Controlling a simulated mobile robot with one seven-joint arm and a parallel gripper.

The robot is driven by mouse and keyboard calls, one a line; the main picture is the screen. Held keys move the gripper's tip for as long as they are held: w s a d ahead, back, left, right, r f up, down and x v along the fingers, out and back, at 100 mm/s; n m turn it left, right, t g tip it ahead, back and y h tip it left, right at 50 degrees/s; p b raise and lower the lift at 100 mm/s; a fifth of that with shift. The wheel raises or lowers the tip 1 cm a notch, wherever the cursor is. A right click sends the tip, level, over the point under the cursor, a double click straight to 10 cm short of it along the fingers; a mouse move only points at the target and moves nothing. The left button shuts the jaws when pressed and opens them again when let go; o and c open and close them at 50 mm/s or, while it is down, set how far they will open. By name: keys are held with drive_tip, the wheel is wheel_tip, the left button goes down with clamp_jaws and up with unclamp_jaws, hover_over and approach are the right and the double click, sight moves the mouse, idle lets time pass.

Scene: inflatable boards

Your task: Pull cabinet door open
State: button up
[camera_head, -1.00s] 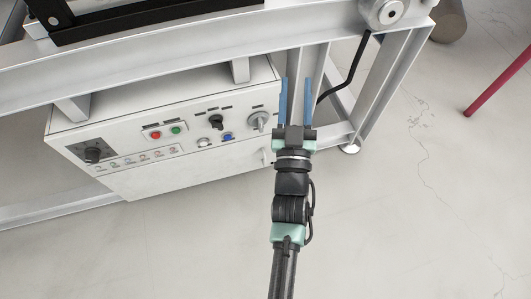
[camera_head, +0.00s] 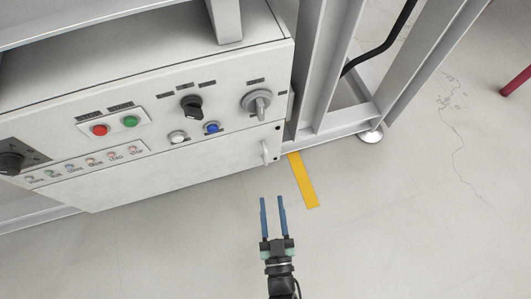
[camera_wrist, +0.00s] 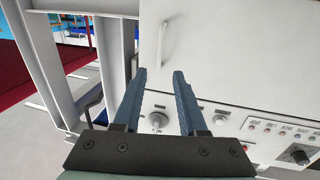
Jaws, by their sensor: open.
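The white cabinet (camera_head: 190,166) hangs under a grey metal frame, and its door looks closed. A small white bar handle (camera_head: 264,151) sits at the right end of its front, below the grey rotary switch (camera_head: 258,103). My gripper (camera_head: 272,199) is open and empty, with two blue fingers apart, and shows just below the handle in the head view. In the wrist view, the handle (camera_wrist: 165,42) lies ahead of the fingertips (camera_wrist: 159,75) with a visible gap. The gripper does not touch it.
Black knobs, red, green and blue buttons (camera_head: 130,121) fill the upper front panel. A frame leg (camera_head: 322,70) stands right of the cabinet, with a black cable (camera_head: 380,47) behind. A yellow strip (camera_head: 304,180) marks the floor. Open floor lies in front and right.

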sight(266, 160)
drive_tip(key=w+b, duration=0.1)
drive_tip(key=w, duration=0.2)
drive_tip(key=w+b, duration=0.2)
drive_tip(key=w, duration=0.2)
drive_tip(key=w+a+b, duration=0.1)
drive_tip(key=w, duration=0.2)
drive_tip(key=shift+w+a, duration=0.1)
drive_tip(key=shift+w, duration=0.2)
drive_tip(key=shift+w+a+r+b, duration=0.1)
drive_tip(key=shift+w+b, duration=0.25)
drive_tip(key=shift+w, duration=0.4)
drive_tip(key=shift+c, duration=0.3)
clamp_jaws()
drive_tip(key=shift+s, duration=0.1)
